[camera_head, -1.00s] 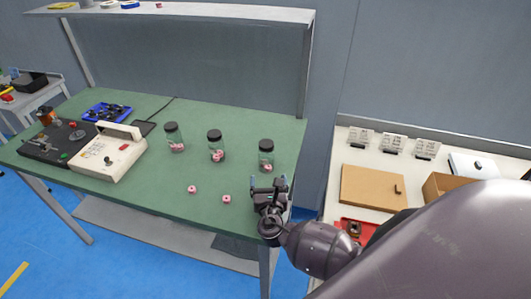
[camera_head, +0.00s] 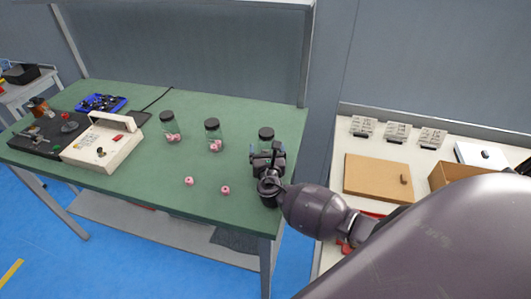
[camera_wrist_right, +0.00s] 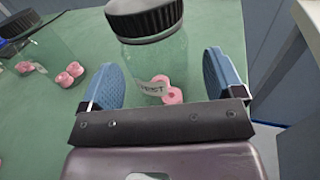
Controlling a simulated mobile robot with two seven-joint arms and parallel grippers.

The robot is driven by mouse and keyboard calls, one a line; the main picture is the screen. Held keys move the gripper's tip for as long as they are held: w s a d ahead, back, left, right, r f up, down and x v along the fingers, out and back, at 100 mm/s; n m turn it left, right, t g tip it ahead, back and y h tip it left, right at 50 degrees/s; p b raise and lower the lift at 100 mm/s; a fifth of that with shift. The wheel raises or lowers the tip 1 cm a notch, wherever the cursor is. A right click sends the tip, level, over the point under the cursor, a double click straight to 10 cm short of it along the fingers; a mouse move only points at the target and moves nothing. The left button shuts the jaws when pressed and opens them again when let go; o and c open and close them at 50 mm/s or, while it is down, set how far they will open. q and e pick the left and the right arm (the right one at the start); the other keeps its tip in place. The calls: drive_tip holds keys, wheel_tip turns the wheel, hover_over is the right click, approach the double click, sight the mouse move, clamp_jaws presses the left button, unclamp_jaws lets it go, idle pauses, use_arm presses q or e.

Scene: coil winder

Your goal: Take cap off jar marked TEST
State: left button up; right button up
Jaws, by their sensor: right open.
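The jar marked TEST (camera_wrist_right: 160,62) is clear glass with a black ribbed cap (camera_wrist_right: 143,16). Its white label is partly readable, and pink ring-shaped pieces lie inside at the bottom. In the head view, its black cap (camera_head: 266,133) shows just behind my right gripper (camera_head: 267,152), which hides most of the jar. My right gripper's blue fingers (camera_wrist_right: 163,78) are open, one to each side of the jar's lower body in the wrist view, with nothing gripped. The cap is on the jar, above the fingers. My left gripper is not in view.
Two more black-capped jars (camera_head: 213,136) (camera_head: 170,127) stand to the left on the green table (camera_head: 130,185). Two loose pink pieces (camera_head: 189,181) (camera_head: 225,189) lie in front. A winder machine (camera_head: 101,146) and blue tray (camera_head: 101,103) are further left. A white side table (camera_head: 372,136) is right.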

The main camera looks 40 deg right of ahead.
drive_tip(key=shift+w+d+f, duration=0.2)
drive_tip(key=shift+w+d, duration=0.1)
drive_tip(key=shift+w, duration=0.25)
drive_tip(key=shift+w+d+r, duration=0.15)
drive_tip(key=shift+w+r, duration=0.05)
drive_tip(key=shift+w, duration=0.05)
drive_tip(key=c, duration=1)
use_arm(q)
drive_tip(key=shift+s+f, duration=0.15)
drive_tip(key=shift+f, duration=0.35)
use_arm(e)
drive_tip(key=shift+c, duration=0.2)
drive_tip(key=shift+r, duration=0.15)
use_arm(q)
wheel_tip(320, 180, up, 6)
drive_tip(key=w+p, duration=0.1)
drive_tip(key=p, duration=0.3)
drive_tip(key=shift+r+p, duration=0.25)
drive_tip(key=shift+p, duration=0.15)
use_arm(e)
wheel_tip(320, 180, up, 20)
